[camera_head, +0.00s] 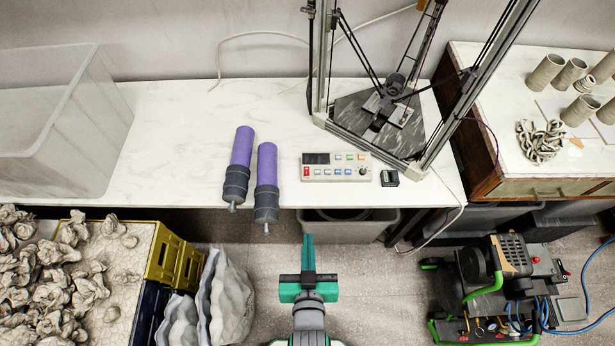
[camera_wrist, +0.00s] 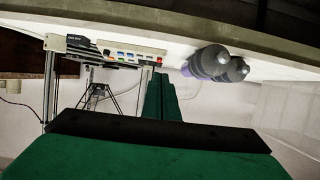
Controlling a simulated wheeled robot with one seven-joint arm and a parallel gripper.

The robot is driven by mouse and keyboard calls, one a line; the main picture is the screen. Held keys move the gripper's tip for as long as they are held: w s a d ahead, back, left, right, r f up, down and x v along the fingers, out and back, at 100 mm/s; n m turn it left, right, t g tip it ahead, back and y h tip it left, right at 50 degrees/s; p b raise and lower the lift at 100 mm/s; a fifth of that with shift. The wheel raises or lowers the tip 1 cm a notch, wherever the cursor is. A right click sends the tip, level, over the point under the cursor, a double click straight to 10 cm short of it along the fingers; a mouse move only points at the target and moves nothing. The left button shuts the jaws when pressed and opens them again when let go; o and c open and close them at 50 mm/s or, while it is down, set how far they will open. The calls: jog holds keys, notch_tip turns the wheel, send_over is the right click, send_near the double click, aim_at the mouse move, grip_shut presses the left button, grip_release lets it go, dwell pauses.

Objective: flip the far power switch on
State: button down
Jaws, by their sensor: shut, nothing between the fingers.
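A pale control box (camera_head: 336,173) lies near the front edge of the white table, with a dark display, several coloured buttons and a black knob. A red button or switch (camera_head: 306,172) is at its left end. A small black box (camera_head: 388,177) stands just right of it. I cannot tell which part is the far power switch, or its state. My green gripper (camera_head: 308,239) is shut and empty, in front of the table edge and apart from the control box. In the wrist view my shut fingers (camera_wrist: 161,100) point toward the table, and the control box (camera_wrist: 135,50) appears upside down.
Two purple cylinders with grey ends (camera_head: 240,152) (camera_head: 267,170) lie left of the control box, overhanging the table edge. A delta printer frame (camera_head: 319,70) stands behind. A grey bin (camera_head: 350,226) is under the table; a compressor (camera_head: 490,275) is at right.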

jog(key=w+r+g, duration=0.2)
jog(key=w+r, duration=0.2)
jog(key=w, duration=0.9)
jog(key=shift+a+r, duration=0.25)
jog(key=shift+r, duration=0.15)
jog(key=shift+w, duration=0.1)
send_near(307, 172)
jog(key=w+r, duration=0.2)
jog(key=w, duration=0.2)
jog(key=f, duration=0.3)
jog(key=shift+w+a+f, duration=0.15)
jog(key=shift+w+f, duration=0.1)
jog(key=shift+w, duration=0.1)
jog(key=shift+w+f, duration=0.1)
jog(key=shift+f, duration=0.5)
jog(key=shift+f, duration=0.1)
